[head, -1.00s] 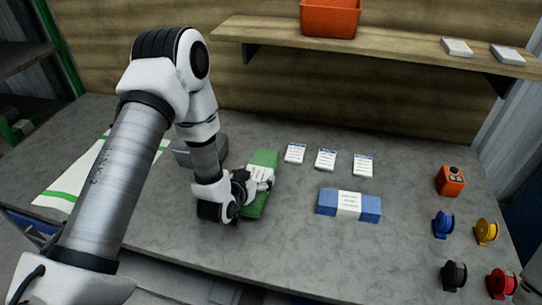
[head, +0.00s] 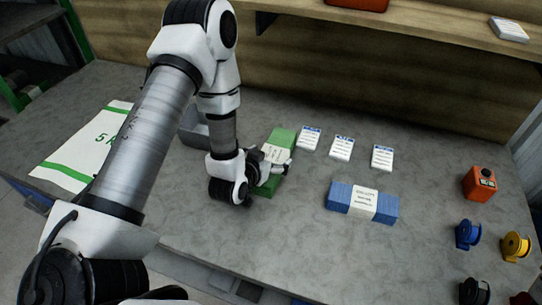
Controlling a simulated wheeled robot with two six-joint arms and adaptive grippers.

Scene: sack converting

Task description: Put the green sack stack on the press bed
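The green sack stack (head: 281,140), with a white label band, lies on the grey table near the middle of the head view. My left gripper (head: 277,167) is at the stack, over its near half and label. Its fingers are partly hidden by the wrist and the stack, so I cannot tell whether they are closed on it. My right gripper is not in view. I cannot make out a press bed for certain; a grey block (head: 192,131) stands partly hidden behind my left arm.
A blue banded stack (head: 345,197) lies to the right, with three white label cards (head: 341,148) behind it. An orange device (head: 480,184) and several coloured reels (head: 468,235) stand at right. A white sack with green stripes (head: 88,147) lies flat at left.

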